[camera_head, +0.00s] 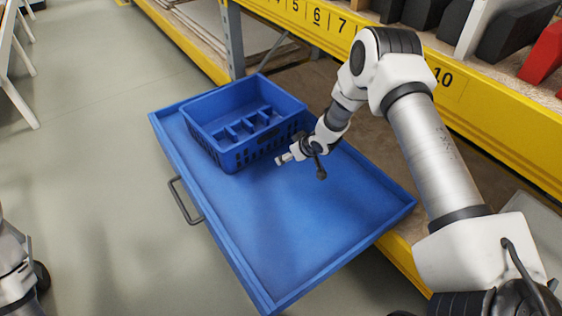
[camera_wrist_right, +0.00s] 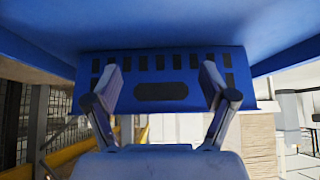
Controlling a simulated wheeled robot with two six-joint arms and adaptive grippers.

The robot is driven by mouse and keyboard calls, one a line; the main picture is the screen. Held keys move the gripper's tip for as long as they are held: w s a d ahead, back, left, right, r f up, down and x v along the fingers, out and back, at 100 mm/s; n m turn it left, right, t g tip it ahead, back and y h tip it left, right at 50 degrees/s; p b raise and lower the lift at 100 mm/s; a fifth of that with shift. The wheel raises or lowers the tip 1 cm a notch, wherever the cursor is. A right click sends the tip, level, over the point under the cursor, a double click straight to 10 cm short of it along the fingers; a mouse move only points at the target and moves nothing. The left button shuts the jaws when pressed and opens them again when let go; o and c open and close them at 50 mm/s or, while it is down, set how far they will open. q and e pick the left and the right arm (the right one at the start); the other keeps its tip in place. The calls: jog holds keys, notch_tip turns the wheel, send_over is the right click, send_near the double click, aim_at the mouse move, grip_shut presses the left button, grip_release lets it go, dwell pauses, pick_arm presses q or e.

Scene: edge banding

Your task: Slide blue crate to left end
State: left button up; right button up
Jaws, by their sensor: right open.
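The blue crate (camera_head: 232,158) sits upright on the blue pull-out tray (camera_head: 300,235), at the tray's far-left end. It has slotted walls and several compartments inside. A narrow strip of tray shows beside its left corner. My right gripper (camera_head: 297,155) is low over the tray, at the crate's near right side. In the right wrist view, the picture is upside down; the open right fingers (camera_wrist_right: 160,88) face the crate wall (camera_wrist_right: 165,62) with its dark handle slot between them. Whether they touch it I cannot tell. My left gripper is out of view.
The tray has raised rims and a grey handle (camera_head: 184,202) on its left side. Yellow shelving (camera_head: 480,110) with numbered labels stands behind on the right. A grey upright post (camera_head: 232,38) stands behind the crate. The tray's near half is empty.

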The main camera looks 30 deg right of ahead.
aim_at(268, 149)
jog(key=b+x, duration=0.4)
jog(key=x, duration=0.2)
jog(key=shift+a+f+b, duration=0.1)
jog(key=shift+f+b, duration=0.2)
jog(key=shift+f, duration=0.15)
jog(key=shift+w+a+r+p, duration=0.1)
jog(key=shift+w+a+p, duration=0.1)
jog(key=shift+w+p, duration=0.85)
jog(key=shift+w+a, duration=0.1)
jog(key=shift+w, duration=0.2)
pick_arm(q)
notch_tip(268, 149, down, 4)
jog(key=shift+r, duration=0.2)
pick_arm(e)
jog(key=shift+w+f, duration=0.15)
jog(key=shift+f, duration=0.15)
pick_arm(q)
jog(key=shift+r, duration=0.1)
pick_arm(e)
jog(key=shift+w, duration=0.15)
jog(key=shift+w+a+r+p, duration=0.1)
jog(key=shift+w+r+p, duration=0.05)
jog(key=shift+w+p, duration=0.2)
jog(key=shift+w+a, duration=0.2)
jog(key=shift+w, duration=0.7)
jog(key=shift+w+a, duration=0.2)
jog(key=shift+w, duration=0.7)
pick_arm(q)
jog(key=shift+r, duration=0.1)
